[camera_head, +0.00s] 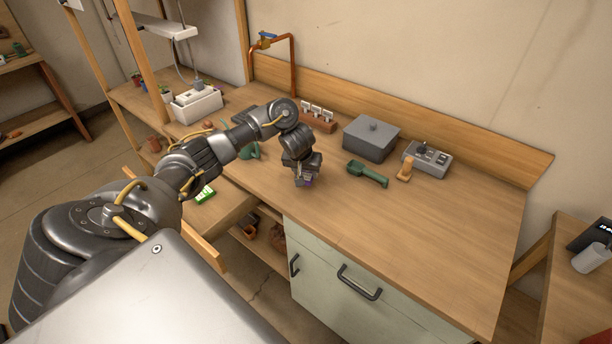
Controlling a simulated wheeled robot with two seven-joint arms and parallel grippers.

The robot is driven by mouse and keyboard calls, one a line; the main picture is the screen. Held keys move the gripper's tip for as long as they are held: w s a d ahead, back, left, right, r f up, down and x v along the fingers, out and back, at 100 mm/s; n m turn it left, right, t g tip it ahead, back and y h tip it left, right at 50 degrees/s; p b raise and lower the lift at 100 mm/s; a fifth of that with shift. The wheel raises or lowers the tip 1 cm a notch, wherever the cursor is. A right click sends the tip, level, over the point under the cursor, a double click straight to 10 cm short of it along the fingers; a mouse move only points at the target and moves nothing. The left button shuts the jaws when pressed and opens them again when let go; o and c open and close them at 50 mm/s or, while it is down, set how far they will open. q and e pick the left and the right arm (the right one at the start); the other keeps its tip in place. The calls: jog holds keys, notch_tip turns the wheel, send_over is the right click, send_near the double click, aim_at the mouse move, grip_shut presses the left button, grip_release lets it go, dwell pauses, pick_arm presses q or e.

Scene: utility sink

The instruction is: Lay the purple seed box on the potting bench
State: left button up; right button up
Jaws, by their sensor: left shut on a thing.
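My left arm reaches in from the left over the potting bench (440,220). Its gripper (306,180) points down above the near middle part of the bench top and is shut on the purple seed box (308,184). Only a small purple patch of the box shows between the fingers; the rest is hidden. The box is at or just above the wood; I cannot tell whether it touches. My right gripper is not in view.
A grey lidded box (371,138), a green scoop (367,173), a small orange-tan object (405,168) and a grey control box (426,158) stand right of the gripper. A rack with white tags (318,118) is behind it. The bench's right front is clear.

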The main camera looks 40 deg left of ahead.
aim_at(306, 175)
pick_arm(q)
jog(key=shift+w+f, duration=0.1)
jog(key=shift+w, duration=0.05)
notch_tip(306, 175, down, 2)
jog(key=shift+w+d+f+b, duration=0.1)
jog(key=shift+w+f+b, duration=0.05)
jog(key=shift+b, duration=0.75)
jog(key=shift+w+f, duration=0.1)
jog(key=shift+f, duration=0.55)
jog(key=o, duration=0.9)
jog(key=shift+f, duration=0.15)
jog(key=shift+o, duration=0.2)
